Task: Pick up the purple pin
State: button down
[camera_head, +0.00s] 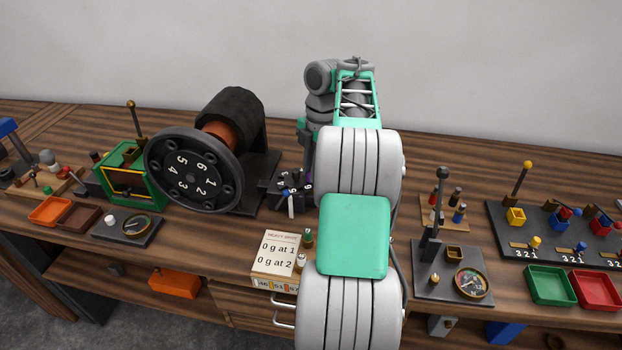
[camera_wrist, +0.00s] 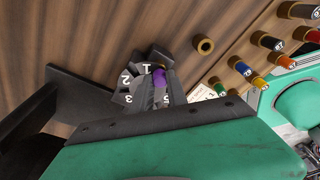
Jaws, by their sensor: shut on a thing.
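The purple pin (camera_wrist: 160,79) shows in the wrist view, upper centre, with a yellowish end. My gripper (camera_wrist: 158,88) is shut on it, its grey fingers on either side. Right behind the pin is a dark block (camera_wrist: 127,83) with white numbers on its faces, such as 1, 2 and 5. I cannot tell whether the pin is in the block or clear of it. In the head view the numbered block (camera_head: 278,184) stands left of my arm; my arm hides most of my gripper and the pin there.
A black numbered wheel (camera_head: 186,174) on a stand is just left of the block. A card box (camera_head: 275,254) with small pins is in front. A dial stand (camera_head: 425,277) and green and red trays (camera_head: 550,286) are at right. Bare wood lies behind.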

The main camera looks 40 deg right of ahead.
dwell(0.3)
notch_tip(320, 180, up, 4)
jog(key=p, duration=0.3)
jog(key=shift+s+r, duration=0.1)
jog(key=s+d+r+p, duration=0.1)
jog(key=s+r+p, duration=0.1)
jog(key=s+r, duration=0.2)
jog(key=s+r+p, duration=0.2)
jog(key=s+r, duration=0.2)
jog(key=s, duration=0.5)
jog(key=shift+s+d+r, duration=0.4)
